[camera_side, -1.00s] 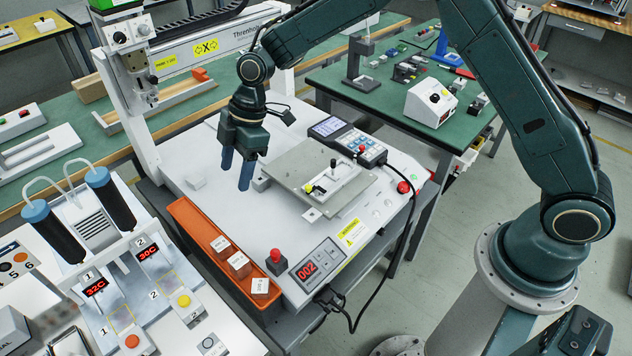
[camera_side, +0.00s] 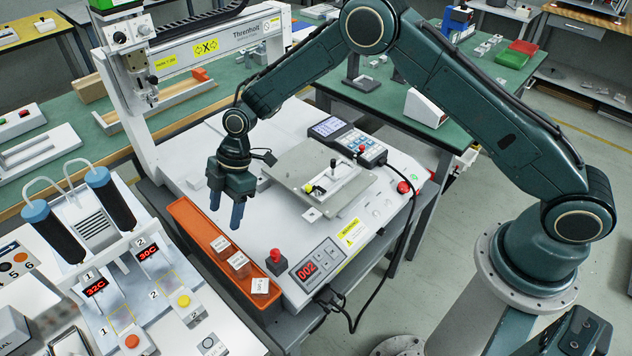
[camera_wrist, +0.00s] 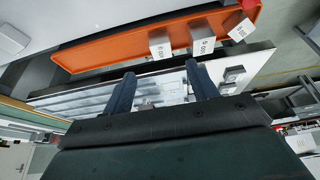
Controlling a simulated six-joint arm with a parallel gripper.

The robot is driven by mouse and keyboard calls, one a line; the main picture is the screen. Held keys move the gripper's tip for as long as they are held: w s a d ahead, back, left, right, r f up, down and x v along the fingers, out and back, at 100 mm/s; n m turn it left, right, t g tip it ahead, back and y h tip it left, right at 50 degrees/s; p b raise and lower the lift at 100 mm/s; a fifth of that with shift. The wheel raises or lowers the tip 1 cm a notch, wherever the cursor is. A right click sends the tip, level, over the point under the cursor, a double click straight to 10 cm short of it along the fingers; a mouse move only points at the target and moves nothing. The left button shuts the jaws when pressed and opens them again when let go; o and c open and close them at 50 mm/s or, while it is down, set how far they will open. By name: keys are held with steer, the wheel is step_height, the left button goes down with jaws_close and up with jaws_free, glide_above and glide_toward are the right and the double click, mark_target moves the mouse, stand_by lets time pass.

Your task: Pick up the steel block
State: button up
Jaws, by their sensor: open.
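Three small blocks with white top labels stand in a row in the long orange tray (camera_side: 183,206): one at the back (camera_side: 221,246), one in the middle (camera_side: 238,265) and one at the front (camera_side: 260,287). My gripper (camera_side: 226,212) is open and empty, with fingers pointing down, above the machine bed beside the tray and behind the blocks. Its two fingers also show in the wrist view (camera_wrist: 161,70).
A grey plate (camera_side: 300,165) with a small clamp fixture lies on the white machine bed, right of my gripper. A handheld controller (camera_side: 345,140) is behind it. A red button (camera_side: 275,256) stands right of the tray. The gantry column (camera_side: 128,100) rises at back left.

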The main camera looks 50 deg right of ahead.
mark_target(220, 243)
steer(key=shift+x, duration=2.5)
steer(key=shift+x, duration=2.6)
steer(key=shift+s+r, duration=0.1)
jaws_close()
